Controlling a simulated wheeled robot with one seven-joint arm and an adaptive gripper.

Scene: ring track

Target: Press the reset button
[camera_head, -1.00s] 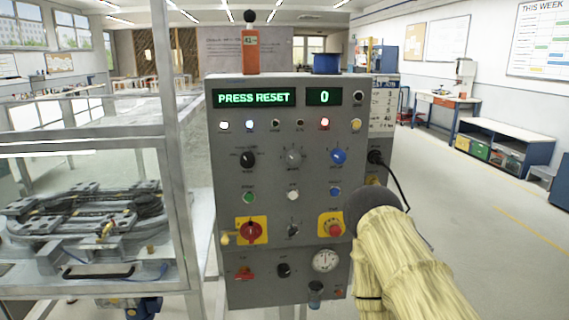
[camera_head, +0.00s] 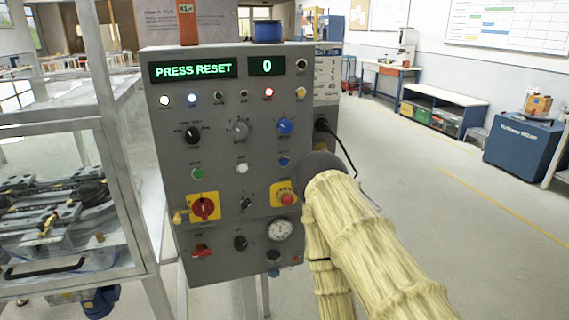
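The grey control panel (camera_head: 222,219) stands upright ahead of me. Its green display (camera_head: 194,69) reads PRESS RESET, and a smaller display beside it reads 0. A small blue button (camera_head: 285,161) sits at the right of the middle row, below a blue knob (camera_head: 285,126). A white button (camera_head: 242,168) and a green button (camera_head: 198,174) are to its left. The small labels are too blurred to read. My arm, in a pale ribbed sleeve, covers the panel's lower right edge. My gripper is not visible.
A red-and-yellow switch (camera_head: 204,207) and a red emergency-stop button (camera_head: 286,198) sit lower on the panel. A framed glass enclosure (camera_head: 110,150) stands close on the left. Open floor lies to the right, with a blue cabinet (camera_head: 524,151) and benches beyond.

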